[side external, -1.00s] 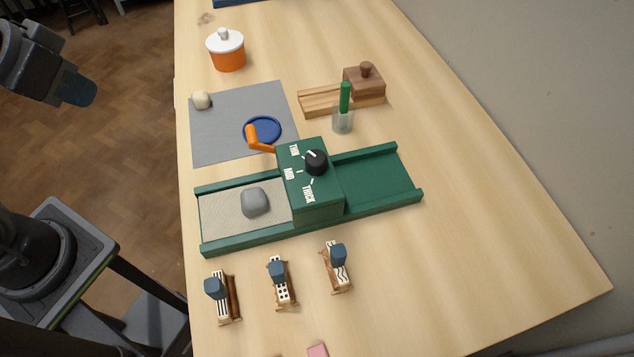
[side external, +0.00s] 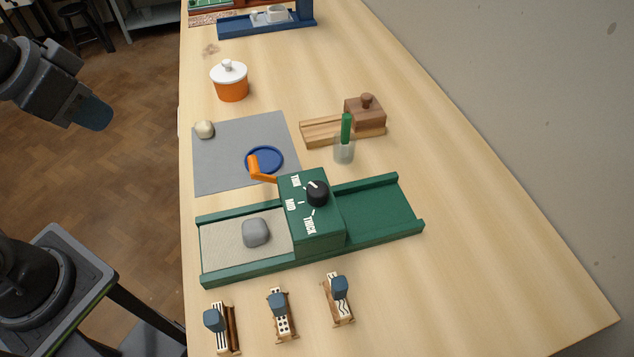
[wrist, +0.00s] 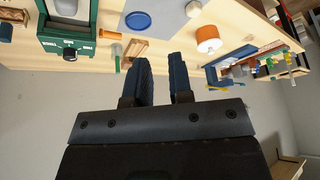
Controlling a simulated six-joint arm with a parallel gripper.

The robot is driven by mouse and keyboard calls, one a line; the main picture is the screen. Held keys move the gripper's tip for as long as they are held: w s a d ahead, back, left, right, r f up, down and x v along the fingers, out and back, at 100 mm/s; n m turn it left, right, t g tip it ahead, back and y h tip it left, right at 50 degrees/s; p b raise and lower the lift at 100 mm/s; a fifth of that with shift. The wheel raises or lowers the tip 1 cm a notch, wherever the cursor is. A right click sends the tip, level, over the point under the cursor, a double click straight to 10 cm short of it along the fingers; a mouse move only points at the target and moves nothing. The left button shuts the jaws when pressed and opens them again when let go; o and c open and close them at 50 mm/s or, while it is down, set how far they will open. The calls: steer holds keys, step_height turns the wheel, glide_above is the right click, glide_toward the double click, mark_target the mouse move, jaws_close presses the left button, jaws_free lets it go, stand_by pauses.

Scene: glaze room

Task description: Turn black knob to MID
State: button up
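The black knob (side external: 318,193) sits on top of the green housing (side external: 318,238) of the slab roller. Its white pointer line aims up-left, toward the THIN label (side external: 296,180). The MID label (side external: 290,204) and the THICK label (side external: 310,225) are beside it. A grey clay lump (side external: 256,232) lies on the roller's bed left of the housing. My gripper (side external: 92,112) is at the far left, off the table and well away from the knob. In the wrist view my gripper (wrist: 162,78) is open, with nothing between its fingers.
An orange crank handle (side external: 260,170) sticks out behind the housing. A clear cup with a green stick (side external: 345,140) stands behind the knob. Several stamps, including one (side external: 337,300), stand in front. An orange pot (side external: 231,85) is farther back. The table's right side is clear.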

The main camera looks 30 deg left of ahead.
steer(key=shift+o, duration=1.4)
steer(key=w+d+r+m+g, duration=0.1)
steer(key=w+d+r+m, duration=0.1)
steer(key=w+d+m, duration=0.2)
steer(key=shift+r+m+h, duration=0.3)
steer(key=shift+r+m, duration=0.05)
steer(key=shift+m, duration=0.05)
steer(key=o, duration=0.3)
steer(key=w+d+m, duration=0.1)
steer(key=d, duration=0.1)
steer(key=w+d+r+m+g, duration=0.1)
steer(key=d+m, duration=0.1)
steer(key=w+d+m, duration=0.2)
steer(key=shift+w+r, duration=0.1)
steer(key=shift+r, duration=0.05)
steer(key=shift+o, duration=0.7)
steer(key=w+d+m+g, duration=0.1)
steer(key=w+d+m, duration=0.1)
steer(key=d+m, duration=0.3)
steer(key=shift+w+d+f+g, duration=0.3)
steer(key=shift+w+d+g, duration=0.1)
steer(key=shift+d, duration=0.75)
steer(key=m+g, duration=0.1)
steer(key=m, duration=0.6)
glide_above(318, 188)
step_height(318, 188, down, 4)
steer(key=r, duration=0.1)
step_height(318, 188, down, 13)
steer(key=shift+a+f, duration=0.1)
steer(key=shift+f, duration=0.1)
